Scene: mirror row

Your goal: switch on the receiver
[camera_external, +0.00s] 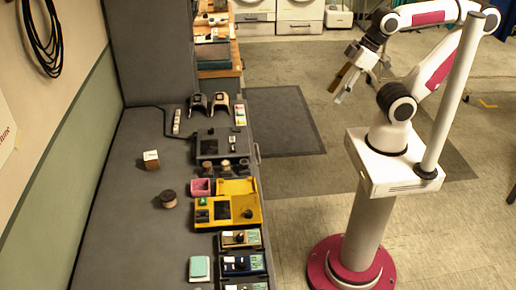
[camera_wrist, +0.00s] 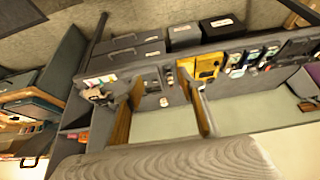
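No readable label tells me which device is the receiver. On the grey bench in the external view are a grey device with a dark panel (camera_external: 209,146), a yellow device (camera_external: 228,208) with a dark panel and a black knob, and small dark units with knobs, including one with a tan face (camera_external: 240,238) and one with a blue face (camera_external: 243,264). The yellow device also shows in the wrist view (camera_wrist: 205,66). Their switch positions are too small to tell. My gripper (camera_external: 336,95) is raised over the floor, right of the bench. Its fingers are apart and empty in the wrist view (camera_wrist: 166,97).
On the bench (camera_external: 120,220) are a white-topped brown block (camera_external: 151,160), a round brown item (camera_external: 168,199), a pink box (camera_external: 201,187), a pale green-topped box (camera_external: 200,268) and two grey stands (camera_external: 209,102). A power strip (camera_external: 177,121) lies behind. Floor between bench and base is clear.

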